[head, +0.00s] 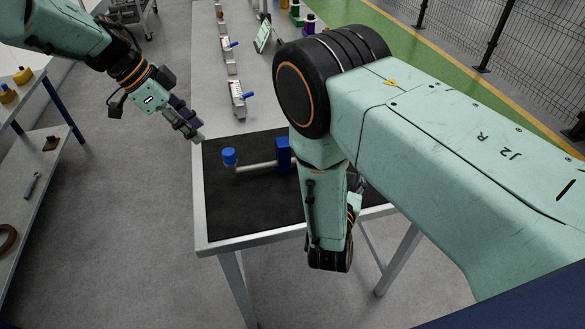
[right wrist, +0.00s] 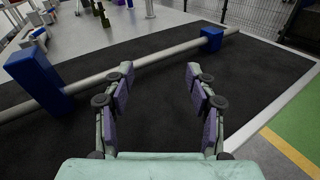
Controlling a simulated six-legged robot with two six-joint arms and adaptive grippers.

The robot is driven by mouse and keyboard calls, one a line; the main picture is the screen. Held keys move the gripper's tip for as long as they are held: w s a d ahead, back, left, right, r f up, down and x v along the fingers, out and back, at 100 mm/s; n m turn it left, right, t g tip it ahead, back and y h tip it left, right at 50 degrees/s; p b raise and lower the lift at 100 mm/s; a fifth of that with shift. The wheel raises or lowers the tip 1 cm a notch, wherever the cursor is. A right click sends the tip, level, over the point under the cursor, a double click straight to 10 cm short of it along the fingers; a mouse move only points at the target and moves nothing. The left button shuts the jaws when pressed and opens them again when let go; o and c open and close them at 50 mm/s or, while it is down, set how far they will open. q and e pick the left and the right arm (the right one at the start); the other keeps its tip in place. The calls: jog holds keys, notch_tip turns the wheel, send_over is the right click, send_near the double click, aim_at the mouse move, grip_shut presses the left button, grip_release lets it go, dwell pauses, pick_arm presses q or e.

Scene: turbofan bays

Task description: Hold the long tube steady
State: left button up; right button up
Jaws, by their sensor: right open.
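The long tube (right wrist: 150,62) is a pale grey bar lying across a black mat in the right wrist view. It passes through a large blue block (right wrist: 38,80) at left and a smaller blue block (right wrist: 211,40) at right. In the head view part of the tube (head: 255,166) shows; my right arm hides the rest. My right gripper (right wrist: 158,72) is open and empty, its fingertips just short of the tube in the picture, between the blocks. My left gripper (head: 196,135) hangs left of the mat, away from the tube; its opening is unclear.
The black mat (head: 240,205) covers the near end of a grey table (head: 245,239). Several small fixtures with blue handles (head: 238,95) stand farther back. A shelf unit with parts is at far left. A wire fence (head: 480,30) runs at back right.

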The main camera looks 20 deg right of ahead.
aim_at(286, 152)
jog(key=w+a+r+n+t+y, duration=0.1)
jog(key=a+y, duration=0.1)
jog(key=a, duration=0.1)
jog(key=w+a+r+n+t+y, duration=0.1)
jog(key=a+n+y, duration=0.1)
jog(key=a, duration=0.1)
jog(key=w+a+r+n+t+y, duration=0.1)
jog(key=a+y, duration=0.1)
jog(key=a, duration=0.1)
jog(key=shift+w+a+t, duration=0.1)
jog(key=shift+t, duration=0.3)
jog(key=a+n+y, duration=0.1)
jog(key=a+f+n+y, duration=0.1)
jog(key=a+n, duration=0.1)
jog(key=shift+f, duration=0.1)
jog(key=shift+a, duration=0.2)
jog(key=w, duration=0.6)
jog(key=shift+d+f, duration=0.15)
jog(key=shift+d, duration=0.2)
jog(key=shift+w+a, duration=0.3)
jog(key=shift+w, duration=0.25)
jog(key=shift+d, duration=0.2)
jog(key=shift+c, duration=0.3)
